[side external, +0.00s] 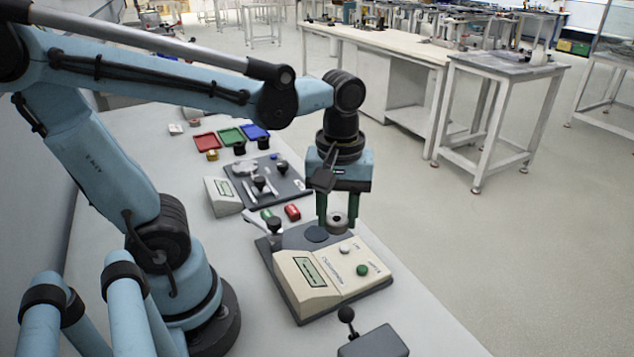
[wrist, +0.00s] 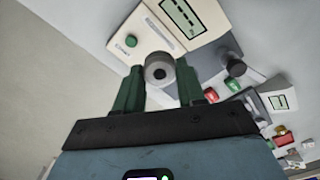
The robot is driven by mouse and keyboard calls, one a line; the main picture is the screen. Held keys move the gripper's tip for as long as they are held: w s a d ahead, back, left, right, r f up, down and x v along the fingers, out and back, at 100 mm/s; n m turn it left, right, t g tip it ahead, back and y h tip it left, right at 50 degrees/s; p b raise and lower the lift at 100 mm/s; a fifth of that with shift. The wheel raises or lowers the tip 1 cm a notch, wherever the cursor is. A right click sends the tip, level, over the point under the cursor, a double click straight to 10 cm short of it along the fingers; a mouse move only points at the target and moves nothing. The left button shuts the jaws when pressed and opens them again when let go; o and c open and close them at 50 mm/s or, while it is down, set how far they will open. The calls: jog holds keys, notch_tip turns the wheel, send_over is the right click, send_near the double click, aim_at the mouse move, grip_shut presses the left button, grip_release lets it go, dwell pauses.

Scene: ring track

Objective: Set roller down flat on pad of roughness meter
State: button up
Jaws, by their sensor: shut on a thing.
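The roughness meter (side external: 305,287) is a beige box with a display and buttons on a dark base. Its pad (side external: 316,235) is a dark round disc at the back of the meter. The roller appears above and to the right of the pad, apart from it; the exact height is unclear.
A lever with a black knob (side external: 274,224) stands left of the pad. Behind lie red (side external: 292,212) and green pieces, a dark board (side external: 262,188) with tools, and coloured trays (side external: 230,136). A dark box with a knobbed stick (side external: 374,343) stands in front. The table's right edge is close.

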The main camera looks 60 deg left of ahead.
send_over(317, 233)
notch_tip(317, 233, down, 7)
jog(key=shift+f, duration=2)
jog(key=shift+f, duration=0.2)
jog(key=o, duration=1.1)
notch_tip(317, 233, up, 12)
jog(key=shift+w+d+r+m+t, duration=0.1)
jog(key=shift+w+d+m+t, duration=0.05)
jog(key=shift+d+m+t, duration=1.35)
jog(key=shift+w+d+f+m+t, duration=0.1)
jog(key=shift+d+m+t, duration=0.8)
jog(key=shift+d+m, duration=1.1)
jog(key=shift+w+d+r+m+t, duration=0.15)
jog(key=shift+d+m+t, duration=1.15)
jog(key=shift+m, duration=0.8)
